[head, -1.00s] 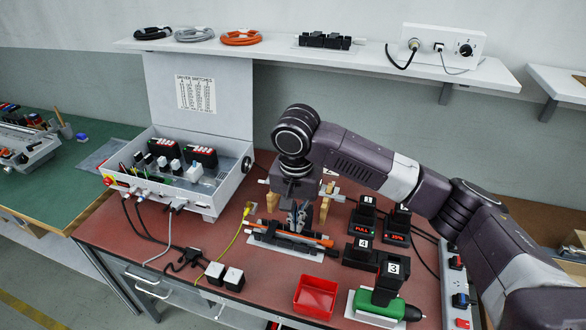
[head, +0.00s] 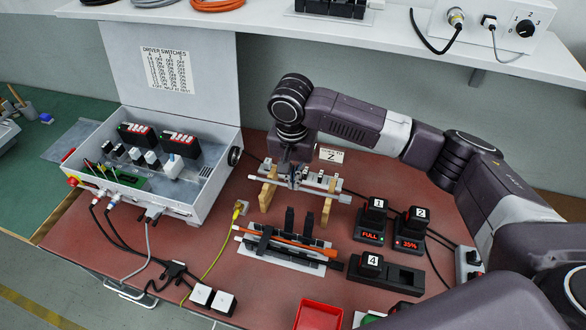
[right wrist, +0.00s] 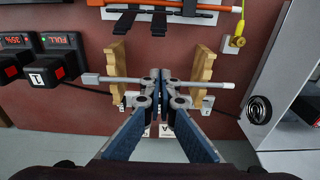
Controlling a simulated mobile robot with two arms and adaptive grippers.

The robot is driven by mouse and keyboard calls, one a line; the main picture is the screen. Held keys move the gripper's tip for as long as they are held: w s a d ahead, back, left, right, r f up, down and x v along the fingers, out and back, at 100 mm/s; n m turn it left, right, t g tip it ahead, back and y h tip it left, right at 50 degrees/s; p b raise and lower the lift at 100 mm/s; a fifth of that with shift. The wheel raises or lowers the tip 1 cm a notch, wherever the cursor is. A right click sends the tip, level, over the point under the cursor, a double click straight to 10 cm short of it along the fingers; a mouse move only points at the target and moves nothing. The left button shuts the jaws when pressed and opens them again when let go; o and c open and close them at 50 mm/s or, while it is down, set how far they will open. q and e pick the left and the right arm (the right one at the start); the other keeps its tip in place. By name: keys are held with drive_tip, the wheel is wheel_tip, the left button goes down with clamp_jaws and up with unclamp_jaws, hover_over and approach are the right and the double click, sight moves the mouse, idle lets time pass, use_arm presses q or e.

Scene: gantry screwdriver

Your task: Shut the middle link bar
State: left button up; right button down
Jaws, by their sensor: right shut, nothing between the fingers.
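A left black bar (head: 262,240) appears to lie down across the rods. The right wrist view shows the middle bar (right wrist: 158,24) and right bar (right wrist: 122,24) too. My right gripper (right wrist: 160,76) is shut and empty, behind the rack in the head view. Its tips overlap a metal rod (right wrist: 115,79) between wooden stands; contact is unclear. My left gripper is out of view.
Wooden stands (head: 268,190) flank the metal rod behind the rack. Black numbered blocks (head: 372,228) stand to the right, a red tray (head: 318,316) in front. An open grey box (head: 205,195) with cables stands left. Some bench is bare between rack and box.

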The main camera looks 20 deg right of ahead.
sight(289, 220)
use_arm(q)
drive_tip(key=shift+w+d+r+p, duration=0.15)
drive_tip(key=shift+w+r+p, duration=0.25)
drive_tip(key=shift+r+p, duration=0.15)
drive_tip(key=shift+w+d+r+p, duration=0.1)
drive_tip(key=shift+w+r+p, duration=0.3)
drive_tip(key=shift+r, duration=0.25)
use_arm(e)
drive_tip(key=s+f, duration=0.1)
drive_tip(key=a+f, duration=0.1)
drive_tip(key=s+f, duration=0.1)
drive_tip(key=shift+s+a+f, duration=0.15)
drive_tip(key=shift+s+a, duration=0.15)
drive_tip(key=shift+a, duration=0.1)
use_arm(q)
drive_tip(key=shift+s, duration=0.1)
